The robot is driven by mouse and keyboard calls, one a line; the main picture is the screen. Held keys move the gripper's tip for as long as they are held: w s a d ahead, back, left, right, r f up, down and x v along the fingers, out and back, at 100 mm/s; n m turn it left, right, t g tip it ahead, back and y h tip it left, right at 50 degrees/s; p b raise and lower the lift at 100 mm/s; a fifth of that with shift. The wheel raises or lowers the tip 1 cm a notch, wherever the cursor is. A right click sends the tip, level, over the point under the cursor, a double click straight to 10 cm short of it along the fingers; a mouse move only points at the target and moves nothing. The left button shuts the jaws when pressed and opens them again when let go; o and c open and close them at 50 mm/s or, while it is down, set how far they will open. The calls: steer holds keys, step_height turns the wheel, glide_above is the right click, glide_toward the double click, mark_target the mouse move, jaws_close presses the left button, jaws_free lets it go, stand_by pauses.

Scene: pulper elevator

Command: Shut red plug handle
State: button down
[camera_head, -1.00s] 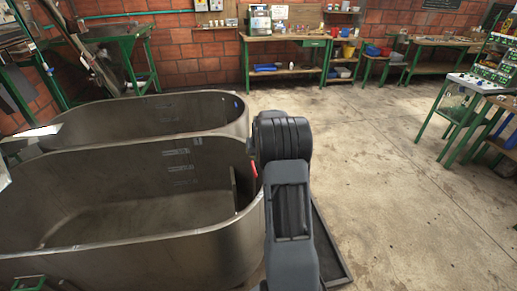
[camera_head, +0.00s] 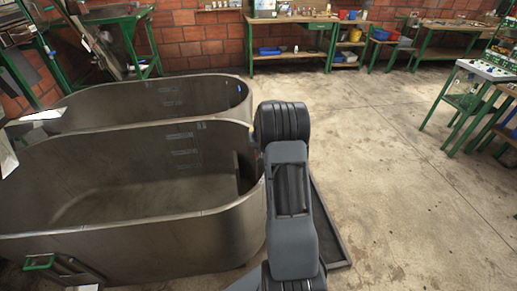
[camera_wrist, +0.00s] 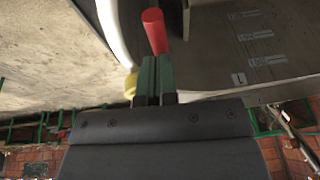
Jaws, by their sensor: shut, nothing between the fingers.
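The red plug handle (camera_wrist: 155,30) shows in the wrist view, just beyond my fingertips and beside the tank's metal wall. My gripper (camera_wrist: 153,62) has green fingers, pressed together with nothing between them. The tips overlap the lower end of the red handle in the picture; I cannot tell whether they touch it. In the head view my arm covers the handle and my gripper. The near metal tank (camera_head: 130,235) is on the left there, with my arm at its right end.
A second metal tank (camera_head: 85,112) stands behind the near one. A yellow part (camera_wrist: 131,86) is left of my fingers in the wrist view. A green handle (camera_head: 38,262) is low on the near tank's front. Open floor (camera_head: 400,190) lies right; workbenches (camera_head: 290,25) line the brick wall.

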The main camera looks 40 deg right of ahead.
step_height(320, 180, down, 10)
steer(key=b, duration=0.7)
steer(key=shift+s+f+b, duration=0.15)
steer(key=shift+f+b, duration=0.1)
steer(key=shift+b, duration=0.05)
steer(key=shift+a+f, duration=0.1)
steer(key=w+d+p+v, duration=0.1)
steer(key=p+v, duration=0.1)
steer(key=v, duration=1.2)
steer(key=shift+r, duration=0.4)
